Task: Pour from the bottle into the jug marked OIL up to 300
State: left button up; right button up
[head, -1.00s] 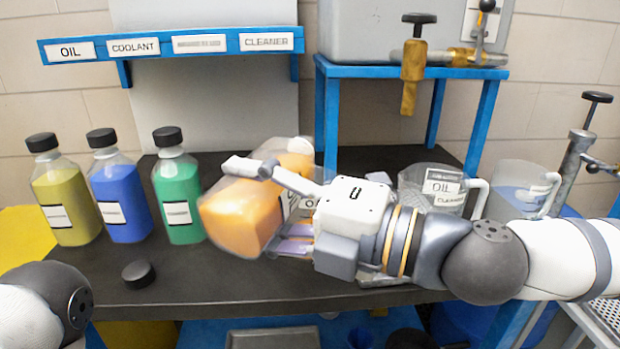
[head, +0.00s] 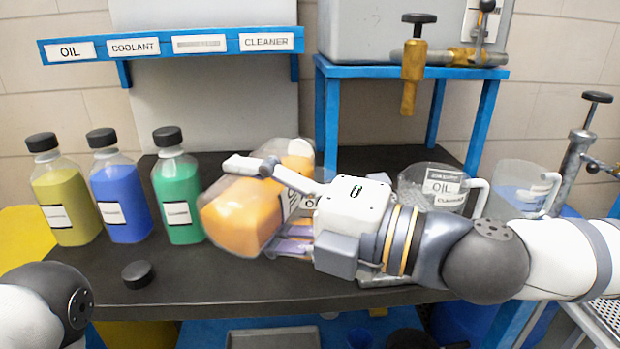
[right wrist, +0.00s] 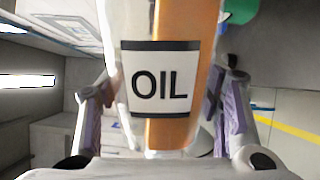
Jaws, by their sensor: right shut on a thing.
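My right gripper (head: 290,205) is shut on a clear bottle of orange liquid (head: 238,218), held tilted above the bench. In the right wrist view the bottle (right wrist: 185,60) lies between the two fingers and its label reads OIL. A clear jug marked OIL (head: 420,180) stands to the right, behind my right arm, which hides its lower part. The bottle is apart from this jug. Something pale with a letter O shows behind my gripper; I cannot tell what it belongs to. No liquid stream is visible. My left gripper is out of view; only part of that arm shows.
Yellow (head: 66,205), blue (head: 121,200) and green (head: 178,198) capped bottles stand at the left. A loose black cap (head: 137,274) lies in front of them. A second jug (head: 522,185) with bluish contents stands right. A blue stand (head: 410,71) rises behind.

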jog(key=shift+r+m, duration=0.15)
jog(key=shift+m, duration=0.35)
dwell(2.5)
jog(key=shift+r, duration=0.3)
dwell(1.5)
